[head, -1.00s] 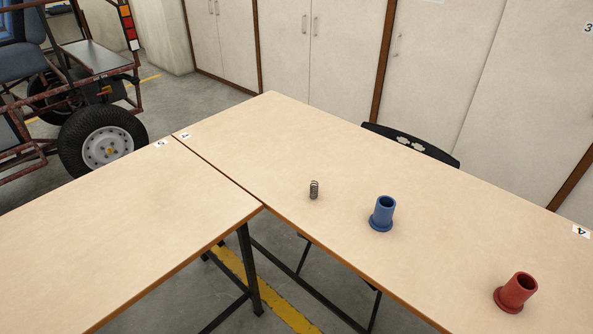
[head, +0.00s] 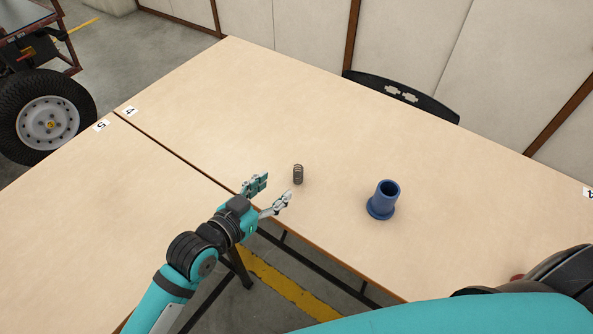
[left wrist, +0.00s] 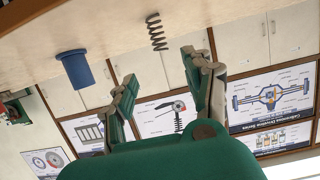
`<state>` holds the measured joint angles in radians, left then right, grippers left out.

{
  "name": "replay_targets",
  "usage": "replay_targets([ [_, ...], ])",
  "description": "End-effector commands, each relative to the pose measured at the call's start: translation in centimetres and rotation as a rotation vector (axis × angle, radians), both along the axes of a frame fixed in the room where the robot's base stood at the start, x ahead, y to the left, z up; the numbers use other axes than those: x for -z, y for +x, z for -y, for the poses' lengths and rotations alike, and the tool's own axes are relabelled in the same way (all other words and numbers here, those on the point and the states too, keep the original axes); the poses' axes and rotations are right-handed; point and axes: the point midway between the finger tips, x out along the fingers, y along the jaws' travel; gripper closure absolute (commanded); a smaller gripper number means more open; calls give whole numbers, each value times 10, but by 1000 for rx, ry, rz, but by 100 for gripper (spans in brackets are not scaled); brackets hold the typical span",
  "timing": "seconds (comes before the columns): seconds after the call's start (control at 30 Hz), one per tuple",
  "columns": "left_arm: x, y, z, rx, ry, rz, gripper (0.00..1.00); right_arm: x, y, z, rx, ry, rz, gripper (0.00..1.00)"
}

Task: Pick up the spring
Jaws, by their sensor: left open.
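The spring (head: 298,174) is a small dark metal coil standing upright on the table, near its front edge. It also shows in the left wrist view (left wrist: 156,31), beyond the fingers and roughly between them. My left gripper (head: 272,193) is open and empty, with its fingers spread, just to the left of and in front of the spring in the head view. A clear gap lies between the fingertips and the spring. My right gripper is not in view; part of my right arm fills the lower right corner.
A blue flanged cylinder (head: 383,200) stands on the table to the right of the spring; it also shows in the left wrist view (left wrist: 75,69). A black chair back (head: 403,95) is behind the table (head: 230,100). The table around and behind the spring is clear.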

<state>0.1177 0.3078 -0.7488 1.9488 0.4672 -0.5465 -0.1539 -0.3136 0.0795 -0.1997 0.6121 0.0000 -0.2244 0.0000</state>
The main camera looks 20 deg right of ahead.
Motion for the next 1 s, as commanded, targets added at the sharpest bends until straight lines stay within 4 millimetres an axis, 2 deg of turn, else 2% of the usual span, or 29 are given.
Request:
replay_targets([
  [0.03, 2, 8, 10, 0, -1, 0, 48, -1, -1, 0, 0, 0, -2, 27],
  [0.2, 13, 26, 33, -1, 0, 0, 48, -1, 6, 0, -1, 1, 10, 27],
  [0.43, 19, 36, 46, -1, 2, 0, 48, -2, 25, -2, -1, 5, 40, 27],
  [0.8, 37, 63, 79, -2, 1, 0, 48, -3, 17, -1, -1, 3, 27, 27],
  [1.0, 38, 65, 83, -2, 1, 1, 48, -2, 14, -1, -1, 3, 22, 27],
])
